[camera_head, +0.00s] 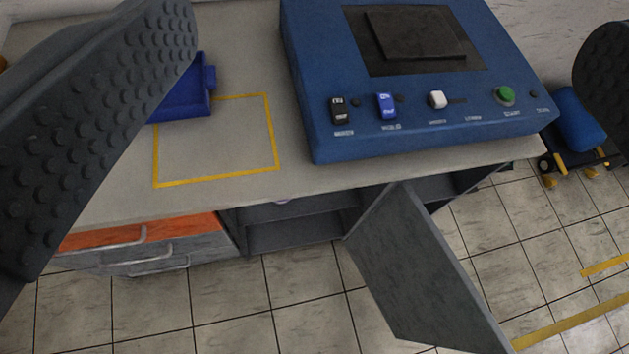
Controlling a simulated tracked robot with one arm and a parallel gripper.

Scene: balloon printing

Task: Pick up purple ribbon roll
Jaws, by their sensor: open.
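My gripper (386,50) is open, with one dark studded finger at the left edge and the other at the right edge. Nothing is between the fingers except the view of the bench beyond. A small pale purple sliver (282,200) shows just under the worktop edge, inside the open cabinet (290,232). It may be the purple ribbon roll, but most of it is hidden by the worktop and I cannot make out its shape. My gripper is apart from it, with the worktop edge above it.
A blue machine (330,140) with switches and a green button stands on the worktop (225,195). A blue tray (183,95) is beside a yellow outline. A grey cabinet door (415,270) hangs open. Left are orange-fronted (190,228) and grey drawers. A blue-and-yellow object (578,120) stands right. Tiled floor is clear in front.

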